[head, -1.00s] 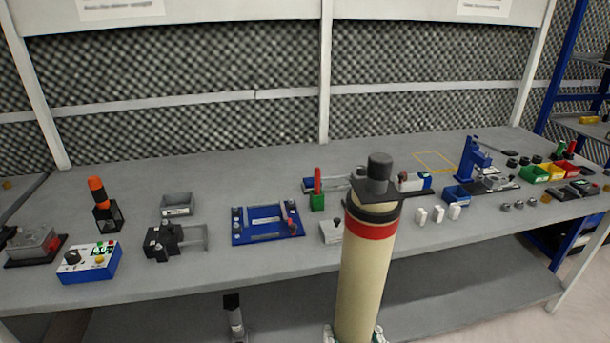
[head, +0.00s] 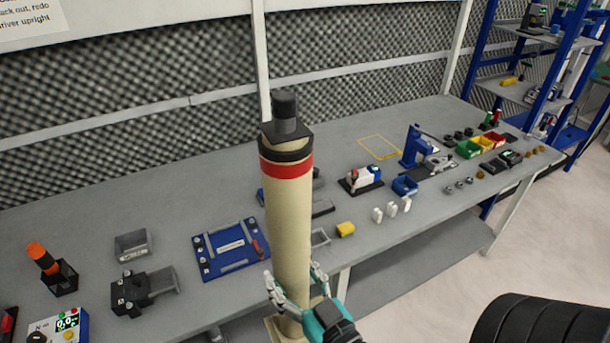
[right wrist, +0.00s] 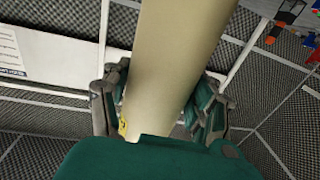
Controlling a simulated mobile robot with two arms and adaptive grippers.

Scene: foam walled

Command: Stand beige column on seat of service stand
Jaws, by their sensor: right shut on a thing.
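The beige column (head: 288,215) stands roughly upright in front of the workbench, with a red band, a black collar and a dark knob on top. Its lower end widens into a beige foot at the bottom edge of the head view. My right gripper (head: 295,293) is shut around the lower part of the column. In the right wrist view, the column (right wrist: 178,65) passes between the fingers (right wrist: 160,108). I cannot make out the service stand or its seat in these frames. My left gripper is not in view.
The grey workbench (head: 90,215) runs behind the column, carrying a blue fixture plate (head: 229,247), a blue press (head: 414,147) and coloured bins (head: 480,146). A black ribbed round thing (head: 545,322) is at the bottom right. Bare floor (head: 440,285) shows right of the bench.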

